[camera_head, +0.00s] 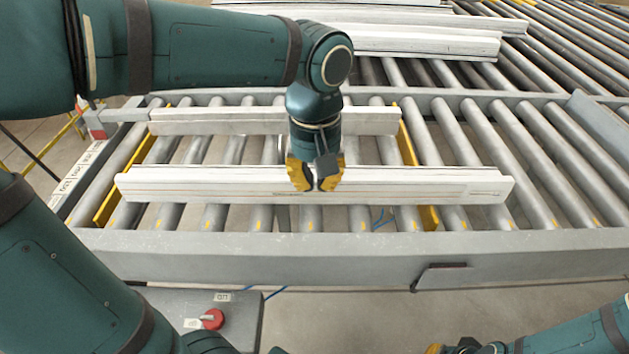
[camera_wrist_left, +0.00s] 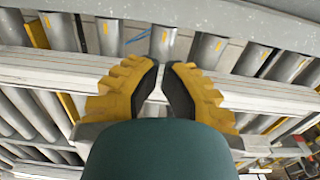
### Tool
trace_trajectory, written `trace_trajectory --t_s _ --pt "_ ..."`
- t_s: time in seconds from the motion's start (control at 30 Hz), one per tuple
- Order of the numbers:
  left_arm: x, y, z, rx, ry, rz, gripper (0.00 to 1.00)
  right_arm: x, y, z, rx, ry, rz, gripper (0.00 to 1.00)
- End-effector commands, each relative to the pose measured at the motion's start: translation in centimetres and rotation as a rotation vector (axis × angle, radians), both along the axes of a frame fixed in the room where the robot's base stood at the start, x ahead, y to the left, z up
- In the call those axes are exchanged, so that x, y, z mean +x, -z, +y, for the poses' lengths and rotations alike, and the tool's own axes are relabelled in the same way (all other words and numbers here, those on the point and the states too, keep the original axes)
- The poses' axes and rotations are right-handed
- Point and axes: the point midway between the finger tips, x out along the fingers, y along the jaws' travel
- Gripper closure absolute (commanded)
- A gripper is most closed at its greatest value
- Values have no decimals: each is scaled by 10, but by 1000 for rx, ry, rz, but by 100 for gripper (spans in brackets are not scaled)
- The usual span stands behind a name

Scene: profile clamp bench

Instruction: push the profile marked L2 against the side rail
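A long white profile (camera_head: 420,184) lies across the rollers on the near side; a shorter profile (camera_head: 215,121) lies parallel behind it. I cannot read an L2 mark on either. The near side rail (camera_head: 290,250) runs in front of the near profile, with a strip of rollers between them. My left gripper (camera_head: 316,186) is over the middle of the near profile, its fingers spread along the profile's length with a small gap. In the left wrist view the fingertips (camera_wrist_left: 165,72) stand slightly apart, with nothing clearly gripped. My right gripper (camera_head: 437,350) is mostly cut off at the bottom edge.
Yellow bars (camera_head: 408,138) run between the rollers near both ends of the profiles. More profiles (camera_head: 420,42) lie stacked behind the far rail (camera_head: 440,95). A box with a red knob (camera_head: 212,319) stands at the lower left. Bare rollers extend to the right.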

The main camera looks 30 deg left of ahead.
Motion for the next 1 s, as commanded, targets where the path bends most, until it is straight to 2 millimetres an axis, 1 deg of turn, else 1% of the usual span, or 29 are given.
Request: trace_trajectory --t_s 0.07,0.13,0.27,0.43,0.67,0.7,0.8,1.0 --pt "-2 -1 1 4 -7 0 100 0 1 0 0 0 1 100" --pt "-3 3 2 6 -9 2 100 -1 2 0 0 -1 2 100" --pt "-3 20 2 6 -8 4 100 -2 7 0 1 -3 5 100" --pt "-3 54 2 7 -7 6 100 -5 17 1 2 -7 11 100" --pt "-3 99 2 6 -7 5 100 -2 29 0 1 -6 4 100" --pt "0 102 3 5 -9 3 100 -2 30 0 1 -6 3 100" --pt "15 98 12 5 -10 2 100 -2 30 0 1 -6 3 100" --pt "29 97 21 5 -8 2 100 -1 30 0 1 -6 2 100"
